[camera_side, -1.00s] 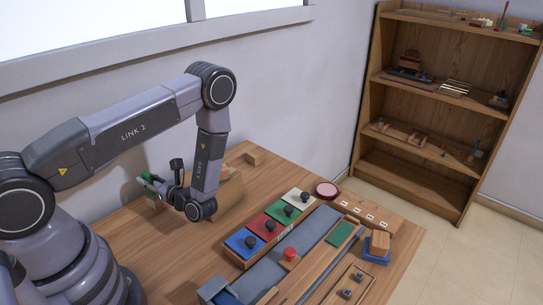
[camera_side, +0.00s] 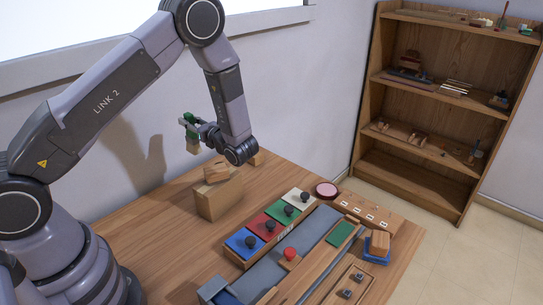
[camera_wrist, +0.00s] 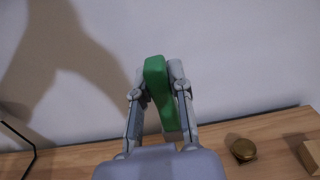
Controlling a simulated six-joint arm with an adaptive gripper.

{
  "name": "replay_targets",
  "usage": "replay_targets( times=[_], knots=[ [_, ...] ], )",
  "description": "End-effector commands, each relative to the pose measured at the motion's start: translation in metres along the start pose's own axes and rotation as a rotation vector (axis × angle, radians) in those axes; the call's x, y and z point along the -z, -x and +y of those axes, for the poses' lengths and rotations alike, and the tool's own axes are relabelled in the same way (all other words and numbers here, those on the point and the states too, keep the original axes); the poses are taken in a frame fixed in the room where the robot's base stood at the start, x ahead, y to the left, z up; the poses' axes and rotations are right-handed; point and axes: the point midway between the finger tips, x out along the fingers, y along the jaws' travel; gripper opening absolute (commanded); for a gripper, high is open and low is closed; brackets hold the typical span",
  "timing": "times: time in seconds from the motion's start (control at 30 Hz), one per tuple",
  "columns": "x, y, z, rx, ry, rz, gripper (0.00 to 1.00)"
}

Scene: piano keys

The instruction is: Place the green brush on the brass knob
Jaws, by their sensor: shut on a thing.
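My gripper (camera_side: 193,125) is shut on the green brush (camera_side: 188,119), high above the table near the wall. The brush's tan lower part (camera_side: 193,147) hangs below it in the side view. In the wrist view, the brush's green body (camera_wrist: 160,85) stands between both fingers of my gripper (camera_wrist: 158,88). The brass knob (camera_wrist: 243,149) is on the table at lower right in the wrist view, apart from the brush. I cannot make out the knob in the side view, where my arm may hide it.
A wooden box with a block on top (camera_side: 219,197) stands on the table below my gripper. A small wooden block (camera_wrist: 311,155) is right of the knob. A panel of coloured tiles with dark knobs (camera_side: 267,228) lies nearer the front. The wall is close behind.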

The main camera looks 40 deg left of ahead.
Motion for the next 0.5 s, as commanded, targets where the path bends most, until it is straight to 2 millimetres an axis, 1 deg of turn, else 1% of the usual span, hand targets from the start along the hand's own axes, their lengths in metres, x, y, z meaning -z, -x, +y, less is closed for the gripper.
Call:
replay_targets(
  times=[0.1, 0.27, 0.3, 0.4, 0.5],
  knots=[
    [0.015, -0.013, -0.028, -0.004, 0.003, 0.000, 0.00],
    [0.034, -0.028, -0.067, -0.004, 0.003, -0.001, 0.00],
    [0.045, -0.030, -0.073, -0.003, -0.002, -0.001, 0.00],
    [0.064, -0.035, -0.087, -0.003, -0.001, -0.001, 0.00],
    [0.077, -0.040, -0.098, -0.002, 0.000, -0.001, 0.00]
  ],
)
